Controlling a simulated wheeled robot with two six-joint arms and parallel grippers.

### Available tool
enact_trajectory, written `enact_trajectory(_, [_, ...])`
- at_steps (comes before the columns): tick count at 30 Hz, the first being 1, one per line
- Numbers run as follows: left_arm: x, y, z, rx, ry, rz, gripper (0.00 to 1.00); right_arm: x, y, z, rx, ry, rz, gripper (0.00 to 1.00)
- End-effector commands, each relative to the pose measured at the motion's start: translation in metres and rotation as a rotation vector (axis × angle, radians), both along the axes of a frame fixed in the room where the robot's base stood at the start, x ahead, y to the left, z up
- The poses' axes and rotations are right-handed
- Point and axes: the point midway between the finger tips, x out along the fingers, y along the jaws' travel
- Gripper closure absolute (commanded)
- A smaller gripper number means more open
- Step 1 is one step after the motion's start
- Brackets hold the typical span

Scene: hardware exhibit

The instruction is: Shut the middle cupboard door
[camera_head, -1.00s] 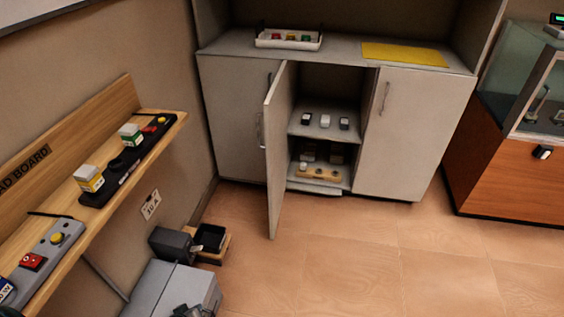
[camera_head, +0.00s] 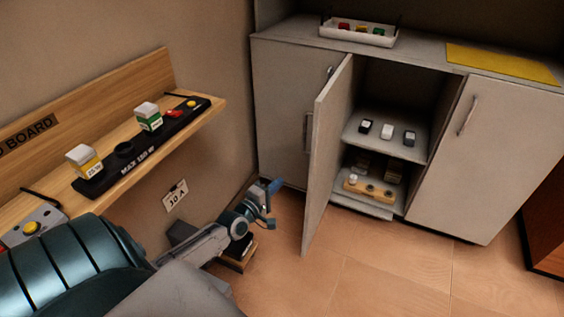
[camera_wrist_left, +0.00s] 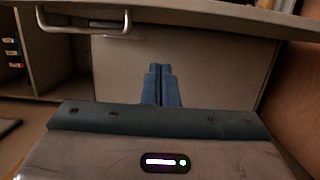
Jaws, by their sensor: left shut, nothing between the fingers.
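The middle cupboard door (camera_head: 325,160) stands wide open, swung out towards me, in the head view. Its bar handle (camera_head: 308,132) shows at its left edge. My left gripper (camera_head: 274,186) is low, to the left of this door and apart from it in the picture. Its blue fingers (camera_wrist_left: 161,85) are shut and empty in the left wrist view. There they point at a pale panel (camera_wrist_left: 215,70) with a metal bar handle (camera_wrist_left: 84,27); I cannot tell whether they touch it. My right gripper is not in view.
The open bay has shelves (camera_head: 385,135) with small blocks. The left door (camera_head: 280,100) and right door (camera_head: 465,150) are shut. A wooden wall shelf (camera_head: 215,108) is at left. A low box (camera_head: 238,262) lies behind my arm. Floor (camera_head: 390,275) is clear in front.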

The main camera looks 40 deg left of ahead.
Motion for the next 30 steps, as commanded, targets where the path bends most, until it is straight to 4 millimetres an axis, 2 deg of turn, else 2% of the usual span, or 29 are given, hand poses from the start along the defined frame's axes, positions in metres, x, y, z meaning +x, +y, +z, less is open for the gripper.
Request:
enact_trajectory(1, [0.012,0.0,-0.002,-0.001,-0.005,0.001,1.0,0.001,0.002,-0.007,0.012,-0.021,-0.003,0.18])
enact_trajectory(6, [0.045,0.001,-0.003,-0.001,-0.004,0.001,1.0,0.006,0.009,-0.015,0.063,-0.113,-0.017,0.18])
enact_trajectory(11, [0.071,0.002,-0.003,0.001,-0.001,0.0,1.0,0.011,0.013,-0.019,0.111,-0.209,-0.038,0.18])
enact_trajectory(12, [0.071,-0.007,0.002,-0.004,0.001,0.0,1.0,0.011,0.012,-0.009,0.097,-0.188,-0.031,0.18])
enact_trajectory(18, [0.076,-0.03,0.001,-0.001,0.001,0.0,1.0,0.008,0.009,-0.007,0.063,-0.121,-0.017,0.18])
enact_trajectory(30, [0.078,-0.037,-0.001,0.003,0.002,0.0,1.0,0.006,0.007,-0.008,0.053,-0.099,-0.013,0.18])
